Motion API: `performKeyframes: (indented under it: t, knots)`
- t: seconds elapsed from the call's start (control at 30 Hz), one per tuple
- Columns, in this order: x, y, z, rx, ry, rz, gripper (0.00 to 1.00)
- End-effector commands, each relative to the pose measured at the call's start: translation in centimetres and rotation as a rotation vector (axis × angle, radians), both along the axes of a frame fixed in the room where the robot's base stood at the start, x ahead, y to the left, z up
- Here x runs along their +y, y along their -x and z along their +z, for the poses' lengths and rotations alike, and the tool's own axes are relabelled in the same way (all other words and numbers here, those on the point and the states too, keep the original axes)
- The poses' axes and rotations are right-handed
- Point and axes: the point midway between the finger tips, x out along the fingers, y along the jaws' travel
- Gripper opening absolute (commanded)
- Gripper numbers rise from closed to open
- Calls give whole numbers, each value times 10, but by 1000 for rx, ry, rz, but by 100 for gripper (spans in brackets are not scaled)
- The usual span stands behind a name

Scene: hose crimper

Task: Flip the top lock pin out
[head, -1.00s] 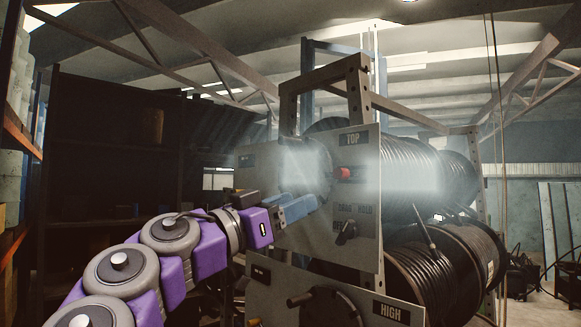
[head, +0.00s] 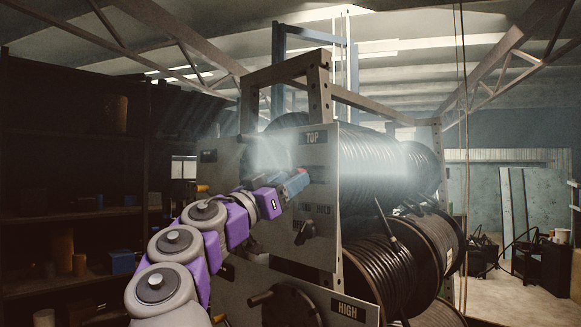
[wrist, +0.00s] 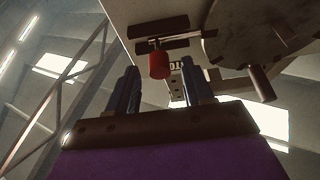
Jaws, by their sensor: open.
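The top lock pin shows as a red cylindrical knob (wrist: 159,65) in the wrist view, beside a dark slot in the grey panel. It lies ahead of my gripper (wrist: 159,72), in line with the gap between the two blue fingers. The fingers are apart with nothing held, and I cannot tell whether they touch the knob. In the head view my gripper (head: 296,184) is at the panel (head: 322,185), below the TOP label (head: 314,137). Only a trace of red shows at its tips; the rest of the pin is hidden.
A dark selector lever (head: 305,232) sits on the panel below my gripper. A crank disc (wrist: 262,32) with a handle stands close to the right finger in the wrist view. Black hose reels (head: 385,275) are at right. The HIGH label (head: 347,310) marks a lower panel.

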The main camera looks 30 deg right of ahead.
Motion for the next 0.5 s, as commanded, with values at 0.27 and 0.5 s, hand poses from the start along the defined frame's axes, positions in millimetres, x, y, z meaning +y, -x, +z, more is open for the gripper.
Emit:
performKeyframes:
  t: [0.27,0.5]
  knots:
    - [-10,-12,17,-1,12,0,51]
    - [-15,-13,18,-1,12,-1,51]
